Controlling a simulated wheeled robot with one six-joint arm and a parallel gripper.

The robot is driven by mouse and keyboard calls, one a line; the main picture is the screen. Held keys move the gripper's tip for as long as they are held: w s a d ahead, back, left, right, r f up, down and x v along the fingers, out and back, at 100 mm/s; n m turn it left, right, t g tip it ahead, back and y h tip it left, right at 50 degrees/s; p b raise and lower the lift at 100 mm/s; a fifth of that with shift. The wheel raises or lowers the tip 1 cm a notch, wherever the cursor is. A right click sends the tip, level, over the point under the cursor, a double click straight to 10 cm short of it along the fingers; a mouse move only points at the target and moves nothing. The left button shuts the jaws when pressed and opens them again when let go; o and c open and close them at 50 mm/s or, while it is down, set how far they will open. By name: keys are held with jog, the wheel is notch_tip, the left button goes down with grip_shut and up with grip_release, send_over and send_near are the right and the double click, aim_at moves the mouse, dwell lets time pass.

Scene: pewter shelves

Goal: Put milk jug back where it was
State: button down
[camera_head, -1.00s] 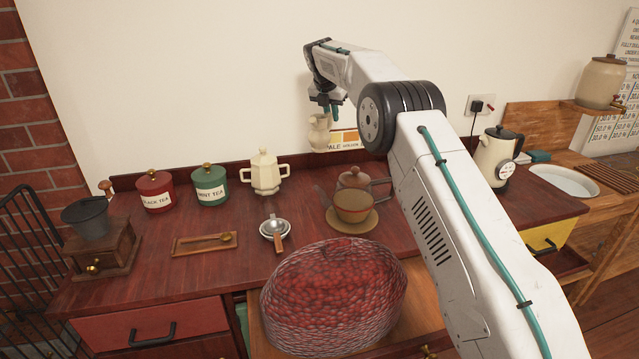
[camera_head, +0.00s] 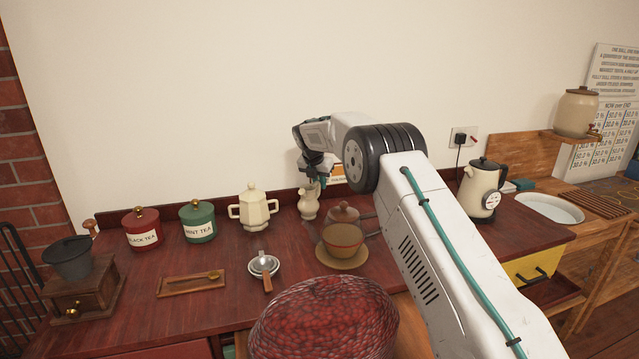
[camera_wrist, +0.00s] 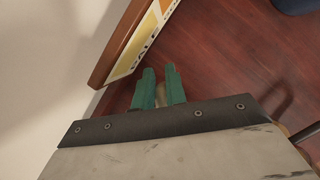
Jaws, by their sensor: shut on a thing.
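The cream milk jug (camera_head: 309,203) is upright at the back of the red-brown counter, right of the cream two-handled sugar pot (camera_head: 254,208). My gripper (camera_head: 318,181) is shut on the jug's upper part from above. I cannot tell whether the jug's base touches the counter. In the wrist view the green fingers of my gripper (camera_wrist: 158,88) are close together, with a sliver of the jug (camera_wrist: 161,97) between them; most of it is hidden.
A brown teapot (camera_head: 343,213) and a cup (camera_head: 342,239) on a saucer (camera_head: 343,262) stand just right of the jug. A framed sign (camera_wrist: 138,40) is beside the fingers. Green (camera_head: 198,222) and red (camera_head: 142,230) tea tins stand left. A red basket (camera_head: 325,318) is in front.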

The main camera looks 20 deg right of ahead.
jog(key=c, duration=1.4)
grip_release()
jog(key=shift+f, duration=0.1)
jog(key=shift+c, duration=0.2)
